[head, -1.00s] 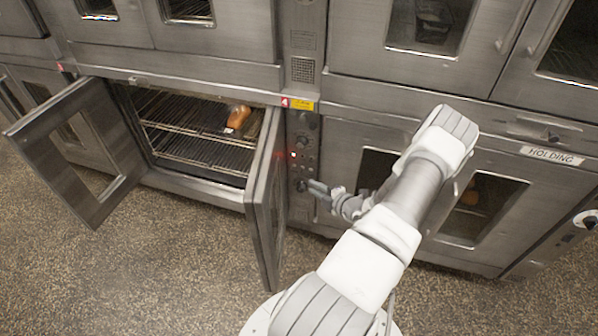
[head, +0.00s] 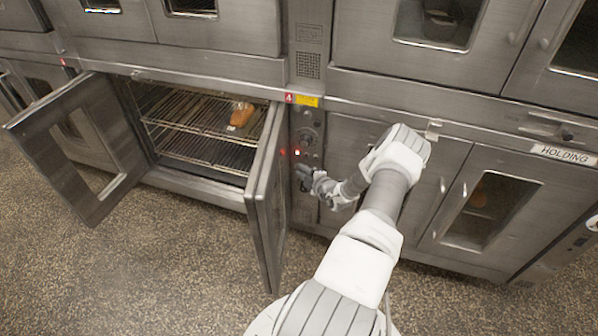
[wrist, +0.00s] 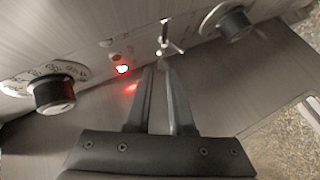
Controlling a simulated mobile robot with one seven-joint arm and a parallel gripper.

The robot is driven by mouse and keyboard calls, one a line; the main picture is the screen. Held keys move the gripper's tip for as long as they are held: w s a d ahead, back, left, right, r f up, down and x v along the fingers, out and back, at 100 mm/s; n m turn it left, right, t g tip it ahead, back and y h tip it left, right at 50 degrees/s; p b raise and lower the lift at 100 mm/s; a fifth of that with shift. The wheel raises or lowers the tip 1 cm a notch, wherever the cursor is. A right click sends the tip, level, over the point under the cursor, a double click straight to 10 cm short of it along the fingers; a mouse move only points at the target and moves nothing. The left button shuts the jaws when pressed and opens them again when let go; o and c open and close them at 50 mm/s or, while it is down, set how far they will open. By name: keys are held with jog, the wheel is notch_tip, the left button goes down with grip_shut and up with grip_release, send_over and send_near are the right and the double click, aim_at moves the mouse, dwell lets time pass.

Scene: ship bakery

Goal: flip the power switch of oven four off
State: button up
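Oven four (head: 200,182) stands with both doors open, under a red "4" label (head: 289,98). Its control panel (head: 309,135) is the narrow strip right of the opening. In the wrist view a small metal toggle switch (wrist: 172,45) sits on the panel, right of a glowing red lamp (wrist: 122,69). The toggle's exact tilt is hard to read. My gripper (wrist: 159,72) points at the panel, its fingertips just below the toggle and seemingly apart from it. The fingers are close together and hold nothing visible; whether the tips meet is unclear. In the head view my gripper (head: 303,172) is beside the lower panel.
The right oven door (head: 266,205) juts out close left of my gripper. A loaf (head: 241,114) lies on the oven rack. Black knobs flank the toggle: one left (wrist: 55,93), one right (wrist: 236,24). A closed oven is on the right, beside a "HOLDING" label (head: 563,154). Speckled floor is free in front.

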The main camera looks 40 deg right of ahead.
jog(key=shift+x, duration=1.3)
jog(key=shift+c, duration=0.3)
grip_shut()
